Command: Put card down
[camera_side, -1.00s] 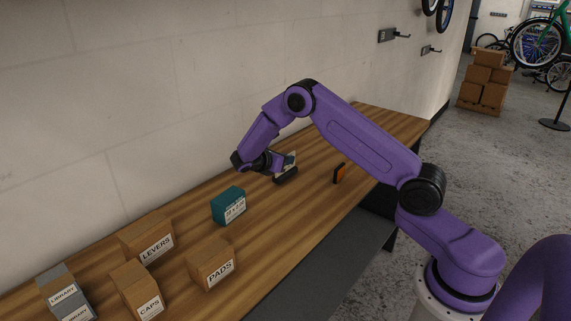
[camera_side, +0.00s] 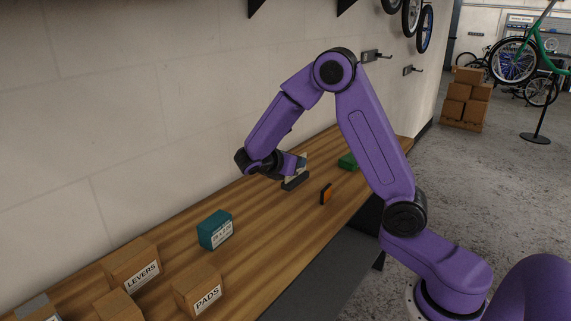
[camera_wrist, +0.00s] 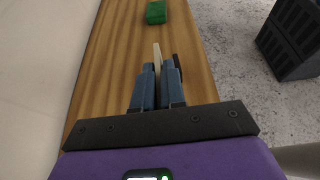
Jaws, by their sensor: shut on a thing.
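My gripper (camera_wrist: 158,82) has blue-grey fingers shut on a thin cream card (camera_wrist: 157,54), which sticks out past the fingertips, edge-on to the wrist camera. In the side view my gripper (camera_side: 301,164) is over the far half of the wooden bench (camera_side: 262,205), tilted, and the card is mostly hidden by the hand. I cannot tell whether the card touches the bench.
An orange and black upright piece (camera_side: 326,194) stands close to the gripper, nearer the bench's front edge. A green block (camera_side: 347,161) lies farther along. A teal box (camera_side: 215,230), a LEVERS box (camera_side: 132,266) and a PADS box (camera_side: 197,291) stand at left. Bench between is clear.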

